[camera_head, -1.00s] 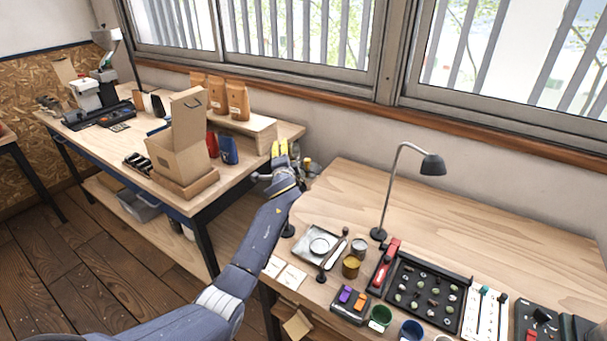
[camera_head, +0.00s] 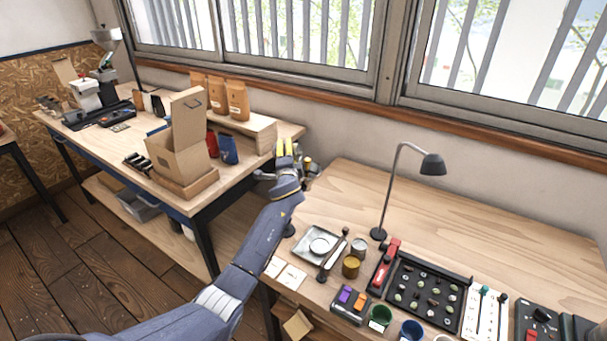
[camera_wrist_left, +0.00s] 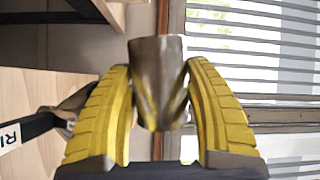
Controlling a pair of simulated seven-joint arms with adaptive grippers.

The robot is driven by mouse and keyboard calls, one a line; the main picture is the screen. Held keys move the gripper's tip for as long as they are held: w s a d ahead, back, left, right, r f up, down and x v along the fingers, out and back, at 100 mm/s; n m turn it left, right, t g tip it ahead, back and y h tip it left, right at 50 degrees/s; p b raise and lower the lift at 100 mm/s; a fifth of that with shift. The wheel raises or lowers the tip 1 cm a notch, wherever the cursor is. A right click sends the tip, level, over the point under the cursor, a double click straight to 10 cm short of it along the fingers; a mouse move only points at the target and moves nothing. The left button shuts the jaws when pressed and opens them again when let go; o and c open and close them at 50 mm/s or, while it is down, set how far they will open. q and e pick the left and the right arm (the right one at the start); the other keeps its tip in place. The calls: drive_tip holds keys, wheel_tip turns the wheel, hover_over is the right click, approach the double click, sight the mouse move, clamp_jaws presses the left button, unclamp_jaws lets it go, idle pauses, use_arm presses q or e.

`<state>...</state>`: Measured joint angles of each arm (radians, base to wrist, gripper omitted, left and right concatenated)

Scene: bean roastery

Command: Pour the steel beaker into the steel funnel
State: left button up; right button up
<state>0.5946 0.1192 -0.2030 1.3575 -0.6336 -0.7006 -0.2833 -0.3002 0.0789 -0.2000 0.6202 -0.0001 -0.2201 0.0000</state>
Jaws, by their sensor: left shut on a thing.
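My left gripper (camera_head: 287,148) is above the gap between the two tables in the head view, its yellow fingers pointing up and away. In the left wrist view its fingers (camera_wrist_left: 161,100) are shut on the steel beaker (camera_wrist_left: 158,75), a grey metal cylinder between them. I cannot tell how far the beaker is tilted, and its contents are hidden. A grey metal cone (camera_wrist_left: 75,104), which looks like the steel funnel, sits left of the fingers at a black holder with a white label, apart from the beaker. My right gripper is not in view.
A black lamp (camera_head: 432,164), a metal tray (camera_head: 302,247), tins and a bean sorting tray (camera_head: 425,263) occupy the right table. The left table holds a cardboard box (camera_head: 178,150), paper bags (camera_head: 238,100) and a grinder (camera_head: 85,93).

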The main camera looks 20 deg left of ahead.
sight(293, 153)
use_arm(q)
drive_tip(key=shift+d+r+m+t, duration=0.25)
drive_tip(key=shift+r+m+t, duration=0.05)
drive_tip(key=shift+m, duration=0.45)
drive_tip(key=shift+d+r+m+t, duration=0.2)
drive_tip(key=shift+r+m+t, duration=0.1)
drive_tip(key=shift+m, duration=0.45)
idle(0.7)
drive_tip(key=shift+s+d+r+m+t+h, duration=0.15)
drive_tip(key=shift+d+r+m+t, duration=0.2)
drive_tip(key=shift+m, duration=0.75)
drive_tip(key=shift+w+d+r+m+t+h, duration=0.15)
drive_tip(key=shift+d+m+t, duration=0.25)
drive_tip(key=shift+m, duration=0.7)
idle(3.3)
drive_tip(key=n, duration=0.1)
drive_tip(key=a+n+g, duration=0.1)
drive_tip(key=n, duration=0.1)
drive_tip(key=shift+a+f+n, duration=0.15)
drive_tip(key=shift+f+n, duration=0.15)
drive_tip(key=shift+f, duration=0.1)
